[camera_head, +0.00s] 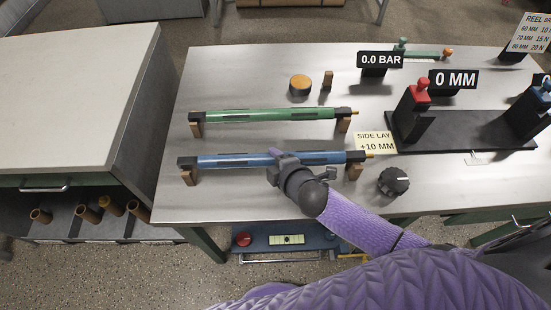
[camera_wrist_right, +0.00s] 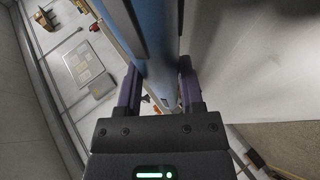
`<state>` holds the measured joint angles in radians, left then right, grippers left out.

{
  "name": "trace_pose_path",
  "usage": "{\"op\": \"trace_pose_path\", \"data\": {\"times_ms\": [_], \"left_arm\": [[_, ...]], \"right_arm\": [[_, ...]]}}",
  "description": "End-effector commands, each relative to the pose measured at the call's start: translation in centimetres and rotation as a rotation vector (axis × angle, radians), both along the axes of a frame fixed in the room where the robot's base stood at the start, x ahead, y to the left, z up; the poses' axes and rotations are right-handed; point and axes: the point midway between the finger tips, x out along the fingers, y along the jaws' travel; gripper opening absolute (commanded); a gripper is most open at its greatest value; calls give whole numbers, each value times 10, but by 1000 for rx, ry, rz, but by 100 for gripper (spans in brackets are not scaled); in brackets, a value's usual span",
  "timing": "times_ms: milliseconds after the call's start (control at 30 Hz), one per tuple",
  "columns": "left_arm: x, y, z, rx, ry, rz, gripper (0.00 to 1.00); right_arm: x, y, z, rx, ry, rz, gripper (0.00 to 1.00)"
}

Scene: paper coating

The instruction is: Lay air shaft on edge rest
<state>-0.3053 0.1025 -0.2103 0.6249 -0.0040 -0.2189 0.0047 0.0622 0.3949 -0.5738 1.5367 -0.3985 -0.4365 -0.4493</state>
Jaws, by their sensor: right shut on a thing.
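A blue air shaft (camera_head: 230,161) with black ends and a brass tip lies left to right along the front of the metal table. A green air shaft (camera_head: 270,115) lies parallel behind it on small brown rests. My right gripper (camera_head: 280,163) is shut around the blue shaft near its middle. In the right wrist view the blue shaft (camera_wrist_right: 155,40) passes between the fingers of the right gripper (camera_wrist_right: 160,88). Brown rests (camera_head: 188,177) and (camera_head: 355,172) are at the blue shaft's ends; I cannot tell whether it touches them. My left gripper is not in view.
A black stand (camera_head: 460,132) with red and blue clamps is at the right. A black knob (camera_head: 393,181) and a side-lay sign (camera_head: 375,142) are near the shaft's right end. An orange-topped disc (camera_head: 300,84) is behind. A grey cabinet (camera_head: 75,100) stands left.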

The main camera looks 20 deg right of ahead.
Motion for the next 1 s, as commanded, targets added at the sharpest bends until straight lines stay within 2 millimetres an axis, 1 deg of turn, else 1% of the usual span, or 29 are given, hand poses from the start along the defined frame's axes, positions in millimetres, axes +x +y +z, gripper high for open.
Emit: {"op": "trace_pose_path", "data": {"times_ms": [600,633,667,700,767,800,1000], "left_arm": [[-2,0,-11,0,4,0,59],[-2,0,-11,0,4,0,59],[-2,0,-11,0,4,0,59],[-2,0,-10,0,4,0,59],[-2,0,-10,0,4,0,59],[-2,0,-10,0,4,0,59],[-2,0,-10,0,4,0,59]], "right_arm": [[0,0,-14,1,-2,0,0],[1,0,-14,1,-2,0,53],[1,0,-13,1,-2,0,59],[1,0,-13,1,-2,0,68],[0,0,-13,1,-2,0,80],[0,0,-13,1,-2,0,89],[-1,0,-15,-1,2,0,90]]}}
